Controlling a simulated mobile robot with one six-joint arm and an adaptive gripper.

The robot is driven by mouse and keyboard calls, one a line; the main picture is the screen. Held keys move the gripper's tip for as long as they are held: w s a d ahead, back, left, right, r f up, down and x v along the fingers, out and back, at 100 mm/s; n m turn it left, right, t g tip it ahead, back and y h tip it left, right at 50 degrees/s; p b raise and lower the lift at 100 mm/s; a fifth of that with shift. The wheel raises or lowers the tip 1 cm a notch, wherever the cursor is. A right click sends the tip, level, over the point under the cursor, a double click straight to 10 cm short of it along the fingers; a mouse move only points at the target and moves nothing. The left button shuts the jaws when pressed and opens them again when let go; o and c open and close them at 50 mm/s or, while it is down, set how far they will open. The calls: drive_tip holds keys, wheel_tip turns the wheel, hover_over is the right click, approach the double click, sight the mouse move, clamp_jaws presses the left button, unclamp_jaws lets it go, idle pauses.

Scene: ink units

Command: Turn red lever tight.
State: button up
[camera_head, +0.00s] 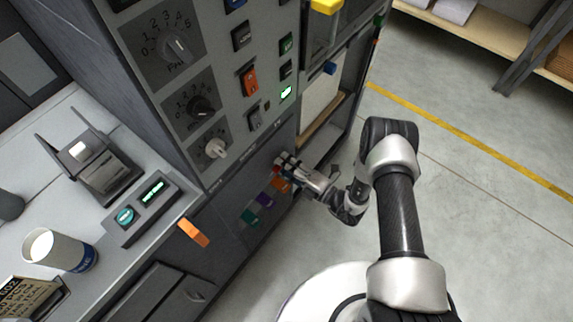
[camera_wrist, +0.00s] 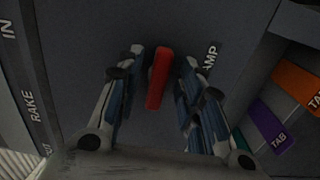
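The red lever (camera_wrist: 158,78) stands out from the grey panel between the two fingers of my gripper (camera_wrist: 162,90) in the wrist view. There is a gap on each side, so the fingers do not appear to touch it. My gripper is open. In the head view my gripper (camera_head: 284,164) is at the lower right of the cabinet front, and the red lever is mostly hidden there. A label ending in "AMP" is to the right of the lever in the wrist view.
Orange, purple and teal tabs (camera_wrist: 268,125) sit to the right in the wrist view. In the head view, dials and switches (camera_head: 201,106) cover the panel above. An orange handle (camera_head: 193,232) sticks out at lower left. The floor (camera_head: 480,200) at right is open.

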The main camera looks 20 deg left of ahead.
drive_tip(key=v, duration=1.2)
idle(0.4)
drive_tip(key=s+r+n+g+h, duration=0.2)
drive_tip(key=r+n+g, duration=0.3)
drive_tip(key=r+n, duration=0.7)
drive_tip(key=s+r+n+g+h, duration=0.2)
drive_tip(key=r+n+g, duration=0.4)
drive_tip(key=r+n, duration=0.6)
drive_tip(key=s+d+r+n+t+h, duration=0.9)
drive_tip(key=s+d+r+n+h, duration=0.3)
drive_tip(key=d+r+n, duration=0.3)
drive_tip(key=shift+d+r+n+h, duration=0.3)
drive_tip(key=shift+d+r+n, duration=0.1)
drive_tip(key=shift+r+n, duration=0.45)
drive_tip(key=shift+s, duration=0.15)
